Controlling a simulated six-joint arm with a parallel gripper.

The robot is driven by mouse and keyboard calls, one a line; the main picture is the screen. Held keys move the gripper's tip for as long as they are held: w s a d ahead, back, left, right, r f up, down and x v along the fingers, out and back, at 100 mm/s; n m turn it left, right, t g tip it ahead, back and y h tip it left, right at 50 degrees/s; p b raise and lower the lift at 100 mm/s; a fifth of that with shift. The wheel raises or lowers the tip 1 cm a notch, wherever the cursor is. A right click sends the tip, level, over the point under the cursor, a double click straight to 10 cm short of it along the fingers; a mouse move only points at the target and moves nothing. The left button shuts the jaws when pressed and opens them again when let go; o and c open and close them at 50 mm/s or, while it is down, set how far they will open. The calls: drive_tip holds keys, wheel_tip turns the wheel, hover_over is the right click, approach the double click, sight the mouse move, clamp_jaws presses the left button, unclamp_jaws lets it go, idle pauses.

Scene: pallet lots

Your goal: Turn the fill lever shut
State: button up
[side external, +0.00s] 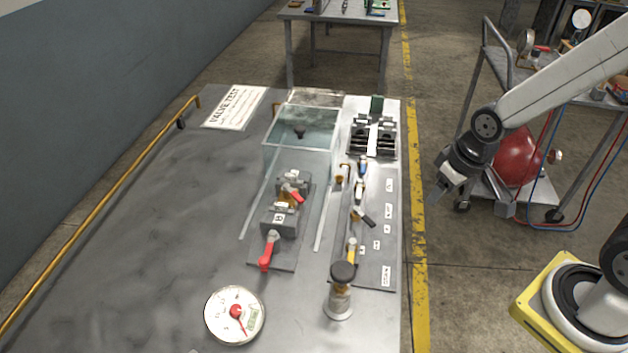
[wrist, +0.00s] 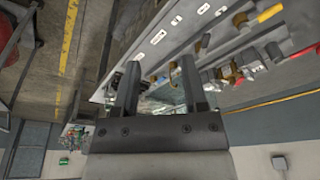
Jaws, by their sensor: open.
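On the bench, a right-hand panel (side external: 374,268) carries a row of small valve levers: one with a blue handle (side external: 363,167), one with a black handle (side external: 365,218) and one with a yellow handle (side external: 351,250). Two red levers (side external: 267,252) (side external: 294,195) sit on grey blocks left of it. The labels are too small to read, so I cannot tell which lever is the fill lever. My gripper (side external: 472,202) is open and empty, right of the bench, apart from every lever. In the wrist view my gripper (wrist: 158,85) has its fingers spread, with the bench and levers beyond.
A round gauge (side external: 234,314) and a black-knobbed post (side external: 341,290) stand near the front. A clear tank (side external: 300,135) and black clamps (side external: 373,137) are farther back. A brass rail (side external: 110,200) lines the left. A cart (side external: 560,90) with a red ball (side external: 518,158) is behind my arm.

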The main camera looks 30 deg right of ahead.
drive_tip(key=shift+w, duration=0.15)
drive_tip(key=m+g+y, duration=0.2)
drive_tip(key=m+g, duration=0.3)
drive_tip(key=m, duration=0.2)
approach(363, 172)
drive_tip(key=shift+s+d+r, duration=0.2)
drive_tip(key=shift+s, duration=0.15)
drive_tip(key=shift+w+d+f+m+g+y, duration=0.1)
drive_tip(key=shift+w+f+m+g+y, duration=0.1)
drive_tip(key=shift+w+m+g+y, duration=0.15)
drive_tip(key=shift+w+d+f+m+g+y, duration=0.15)
drive_tip(key=shift+w+f+m, duration=0.1)
drive_tip(key=shift+w, duration=0.2)
drive_tip(key=shift+x, duration=3.9)
clamp_jaws()
